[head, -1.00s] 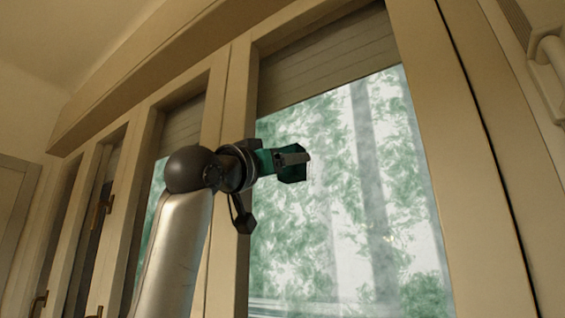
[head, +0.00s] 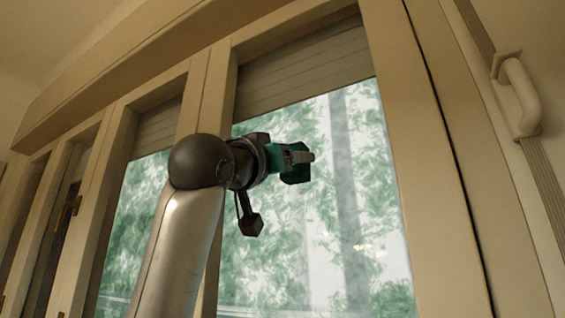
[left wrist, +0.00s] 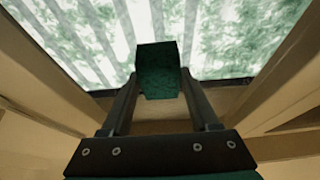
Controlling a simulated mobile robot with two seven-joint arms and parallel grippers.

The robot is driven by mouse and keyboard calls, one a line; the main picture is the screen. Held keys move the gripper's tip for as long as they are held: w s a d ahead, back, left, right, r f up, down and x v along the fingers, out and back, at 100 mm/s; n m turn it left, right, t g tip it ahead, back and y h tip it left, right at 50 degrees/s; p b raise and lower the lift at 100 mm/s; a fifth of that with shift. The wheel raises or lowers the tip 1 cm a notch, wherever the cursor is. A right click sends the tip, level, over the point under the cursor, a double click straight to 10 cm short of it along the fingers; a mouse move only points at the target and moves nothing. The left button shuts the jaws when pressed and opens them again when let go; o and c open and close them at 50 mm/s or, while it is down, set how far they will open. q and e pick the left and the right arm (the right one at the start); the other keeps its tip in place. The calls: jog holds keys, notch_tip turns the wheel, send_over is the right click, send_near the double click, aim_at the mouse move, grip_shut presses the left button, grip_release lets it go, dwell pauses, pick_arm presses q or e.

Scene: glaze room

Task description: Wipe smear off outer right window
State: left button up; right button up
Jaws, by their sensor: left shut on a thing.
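The outer right window (head: 350,200) fills the middle right of the head view, with pale glass and green trees behind it. My left gripper (head: 298,158) is raised in front of the glass near its upper left part. It is shut on a dark green block-like wiping pad (left wrist: 158,72), held between the two fingers in the left wrist view. The window glass (left wrist: 225,35) shows beyond the pad there. I cannot tell whether the pad touches the glass. No distinct smear can be told apart from the blurred foliage. My right gripper is not in view.
Wooden frame posts (head: 425,150) stand on both sides. A pale strap winder (head: 520,95) is on the wall at the right. Another window (head: 140,205) lies to the left, with a handle (head: 68,212) beyond it.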

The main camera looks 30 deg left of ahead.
pick_arm(q)
jog(key=shift+s+d, duration=0.15)
jog(key=shift+d, duration=1.65)
jog(key=shift+w+a, duration=0.15)
jog(key=shift+a, duration=1.15)
jog(key=shift+w+a, duration=0.1)
jog(key=shift+a, duration=1.2)
jog(key=a, duration=0.2)
jog(key=a+p, duration=0.1)
jog(key=a, duration=0.2)
jog(key=shift+w+a, duration=0.2)
jog(key=shift+a, duration=0.15)
jog(key=s+b, duration=0.1)
jog(key=s, duration=0.5)
jog(key=shift+a+b, duration=0.2)
jog(key=shift+b, duration=0.15)
